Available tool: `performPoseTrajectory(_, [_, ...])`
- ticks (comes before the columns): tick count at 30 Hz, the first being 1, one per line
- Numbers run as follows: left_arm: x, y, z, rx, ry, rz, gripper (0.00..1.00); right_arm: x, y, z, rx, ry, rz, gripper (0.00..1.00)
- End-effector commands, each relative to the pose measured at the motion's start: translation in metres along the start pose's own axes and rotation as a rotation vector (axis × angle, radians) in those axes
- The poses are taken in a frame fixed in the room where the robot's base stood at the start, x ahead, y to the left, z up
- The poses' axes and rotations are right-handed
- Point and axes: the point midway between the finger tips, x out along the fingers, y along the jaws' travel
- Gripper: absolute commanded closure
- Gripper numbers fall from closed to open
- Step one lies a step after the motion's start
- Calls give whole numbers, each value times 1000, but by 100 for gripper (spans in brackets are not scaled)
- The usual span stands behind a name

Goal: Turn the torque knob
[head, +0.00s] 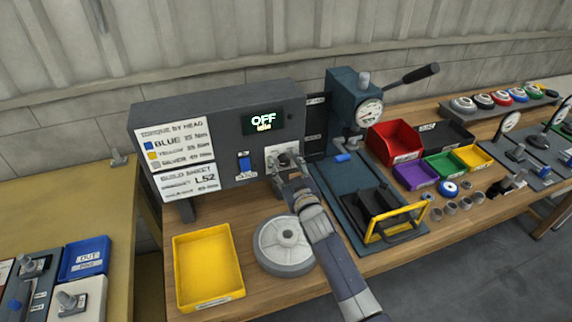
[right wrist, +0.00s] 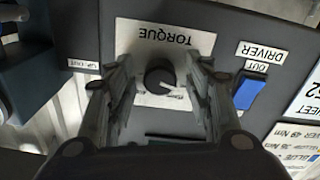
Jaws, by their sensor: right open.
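The torque knob (right wrist: 160,80) is a small dark round knob on a white plate (right wrist: 132,38) marked TORQUE, upside down in the right wrist view. My right gripper (right wrist: 161,68) is open, with one finger on each side of the knob; I cannot tell whether either finger touches it. In the head view my right gripper (head: 284,164) reaches up to the white plate on the grey control panel (head: 222,165) and mostly hides the knob. My left gripper is not in view.
A blue driver switch (head: 244,162) sits left of the knob. A yellow tray (head: 236,262) and a round grey disc (head: 284,246) lie on the bench below. A press (head: 345,100) with a lever stands right of the panel, near coloured bins.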

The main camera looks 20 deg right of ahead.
Motion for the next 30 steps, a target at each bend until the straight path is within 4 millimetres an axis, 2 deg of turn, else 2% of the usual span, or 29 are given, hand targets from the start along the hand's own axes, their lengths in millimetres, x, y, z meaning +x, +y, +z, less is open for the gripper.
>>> performPoseTrajectory(4, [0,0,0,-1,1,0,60,0,0,0,0,0,0,52])
performPoseTrajectory(5, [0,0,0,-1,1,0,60,0,0,0,0,0,0,57])
performPoseTrajectory(10, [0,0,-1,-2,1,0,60,0,0,0,0,0,0,95])
performPoseTrajectory(22, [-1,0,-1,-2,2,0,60,0,0,0,38,0,0,96])
performPoseTrajectory(30, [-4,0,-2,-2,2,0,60,0,0,0,202,-1,0,96])
